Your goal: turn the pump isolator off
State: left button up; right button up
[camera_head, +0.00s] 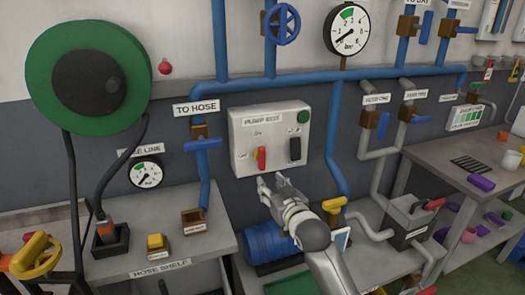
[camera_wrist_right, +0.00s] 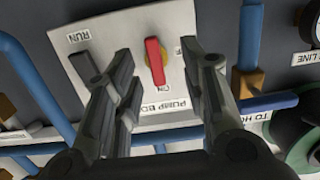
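The pump box (camera_head: 241,122) is a pale box on the grey wall, labelled PUMP BOX. Its isolator is a red handle (camera_head: 261,160) on a yellow base at the lower left of the face. The handle stands about upright, with one end near the ON label in the wrist view (camera_wrist_right: 155,60). My right gripper (camera_head: 274,182) is just below and in front of the handle. In the wrist view its two fingers (camera_wrist_right: 168,90) are apart and empty, with the handle showing in the gap beyond them. I cannot tell whether they touch it. My left gripper is not in view.
A black switch (camera_head: 295,149) and green button (camera_head: 303,116) are on the box's right side. Blue pipes (camera_head: 332,150) run right of it, and a blue valve lever (camera_head: 203,144) is left. A blue drum (camera_head: 268,242) and yellow-handled valve (camera_head: 335,206) stand below.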

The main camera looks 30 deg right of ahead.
jog(key=t, duration=0.1)
send_near(263, 152)
jog(key=w+h, duration=0.1)
jog(key=shift+m, duration=0.3)
jog(key=p+x, duration=0.1)
jog(key=x, duration=0.7)
jog(key=shift+w+a+f, duration=0.1)
jog(key=shift+f, duration=0.1)
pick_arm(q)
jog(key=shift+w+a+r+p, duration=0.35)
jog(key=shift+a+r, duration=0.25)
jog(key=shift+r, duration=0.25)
pick_arm(e)
jog(key=shift+x, duration=1)
jog(key=shift+f, duration=0.1)
jog(key=c, duration=0.7)
